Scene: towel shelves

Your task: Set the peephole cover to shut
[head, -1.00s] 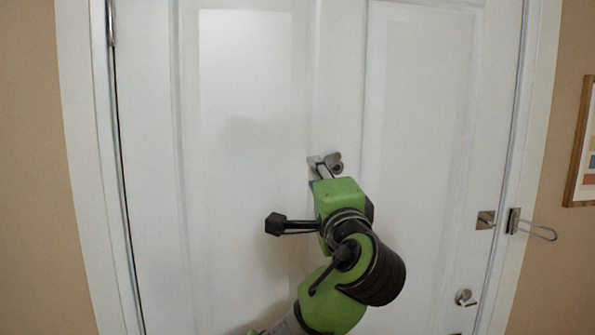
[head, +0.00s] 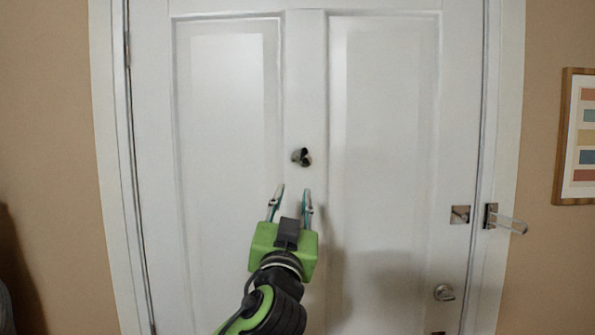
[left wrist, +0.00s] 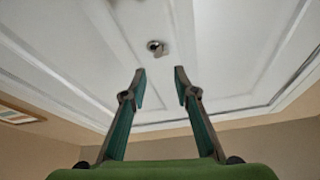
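The peephole with its cover (head: 301,157) is a small dark metal fitting on the white door (head: 305,80), on the strip between the two tall panels. It looks partly dark and partly metallic; I cannot tell the cover's exact position. It also shows in the left wrist view (left wrist: 156,47), beyond the fingertips. My left gripper (head: 293,190) is below the peephole in the head view, fingers pointing up toward the door, apart and empty. In the left wrist view its two fingers (left wrist: 160,72) stand apart with nothing between them. My right gripper is not in view.
A swing-bar latch (head: 507,222) sits on the right door frame, beside a plate (head: 460,214) on the door. A round knob or lock (head: 444,292) is lower right. A framed picture (head: 577,140) hangs on the right wall.

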